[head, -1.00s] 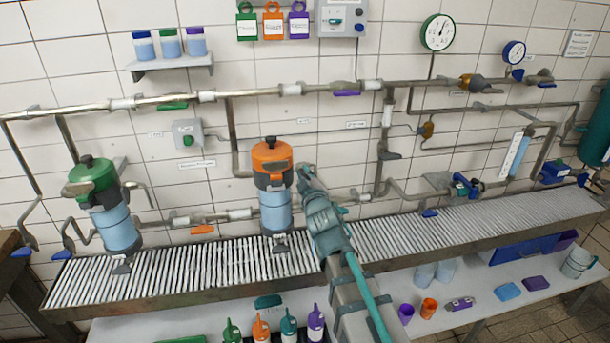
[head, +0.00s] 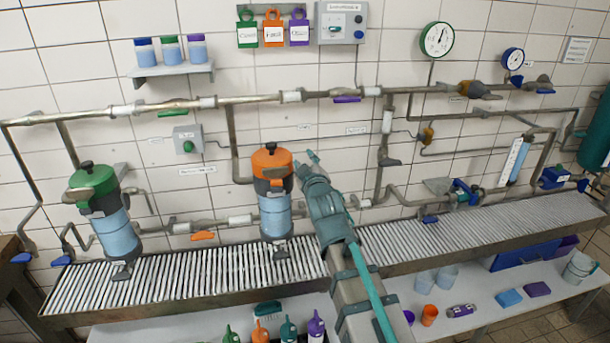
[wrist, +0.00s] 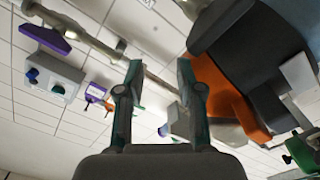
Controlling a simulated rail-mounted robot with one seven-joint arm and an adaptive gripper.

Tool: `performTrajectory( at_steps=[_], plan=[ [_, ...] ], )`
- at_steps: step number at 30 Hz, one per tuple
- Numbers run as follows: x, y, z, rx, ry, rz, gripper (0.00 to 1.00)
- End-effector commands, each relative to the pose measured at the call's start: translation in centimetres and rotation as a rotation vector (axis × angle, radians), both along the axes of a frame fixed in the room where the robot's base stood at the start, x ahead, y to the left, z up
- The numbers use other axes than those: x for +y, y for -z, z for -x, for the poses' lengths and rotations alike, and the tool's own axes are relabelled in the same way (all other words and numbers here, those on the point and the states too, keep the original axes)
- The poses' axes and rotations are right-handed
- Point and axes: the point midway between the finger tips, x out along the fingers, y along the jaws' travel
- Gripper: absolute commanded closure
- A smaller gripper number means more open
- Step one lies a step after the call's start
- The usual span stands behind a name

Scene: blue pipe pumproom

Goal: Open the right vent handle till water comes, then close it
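The right filter housing (head: 272,185) has an orange and dark-grey head over a clear bluish bowl. A dark knob (head: 270,145) tops its head. I cannot pick out its vent handle for certain. My gripper (head: 306,163) is just right of the orange head, its fingers apart and nothing between them. In the wrist view my gripper (wrist: 158,85) is also open, and the orange head (wrist: 218,88) is close by on the right. Contact with the head cannot be told. The left housing (head: 108,222) has a green head. No flowing water is visible.
A slatted drain grate (head: 190,273) runs below the housings. A steel pipe (head: 245,99) with a purple handle (head: 347,100) runs along the wall above. An orange handle (head: 203,236) sits low between the housings. Bottles (head: 289,329) stand at the front.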

Motion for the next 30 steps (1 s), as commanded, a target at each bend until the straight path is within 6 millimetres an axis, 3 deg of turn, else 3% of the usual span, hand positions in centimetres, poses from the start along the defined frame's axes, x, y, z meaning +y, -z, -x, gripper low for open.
performTrajectory(
  at_steps=[6,12,23,30],
  plan=[
    [0.0,-2.8,-0.1,0.000,0.000,-0.001,0.64],
    [0.0,-3.7,0.0,0.001,0.000,0.000,0.64],
    [0.0,-3.6,0.0,0.002,-0.001,0.001,0.64],
    [-0.1,-1.5,0.7,-0.017,-0.001,-0.006,0.64]
  ],
)
